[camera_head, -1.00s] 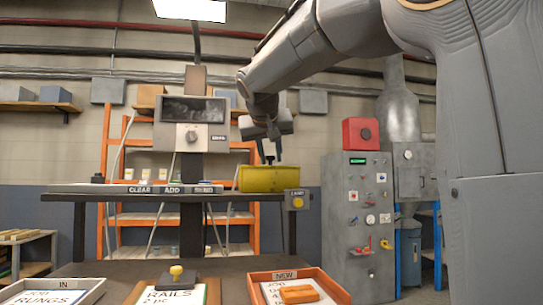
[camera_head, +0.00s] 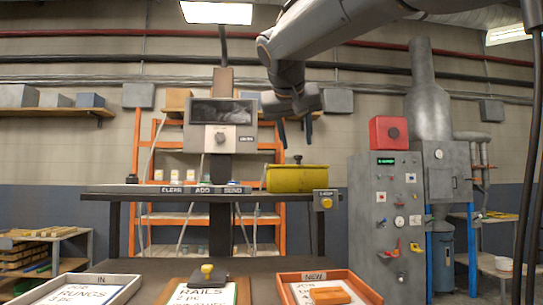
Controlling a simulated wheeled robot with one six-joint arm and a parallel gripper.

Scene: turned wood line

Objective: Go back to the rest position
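My gripper (camera_head: 295,132) hangs from my arm at the upper middle. Its two dark fingers point down and are spread apart, with nothing seen between them. It is in front of the orange rack and above the yellow bin (camera_head: 297,179), clear of it. The bin stands at the right end of the raised shelf.
The raised shelf (camera_head: 140,190) carries buttons and a yellow-knobbed box (camera_head: 326,201). Below are an IN tray (camera_head: 118,280), a RAILS clipboard with a stamp (camera_head: 208,274), and an orange NEW tray (camera_head: 355,285). A grey control cabinet (camera_head: 367,225) stands to the right.

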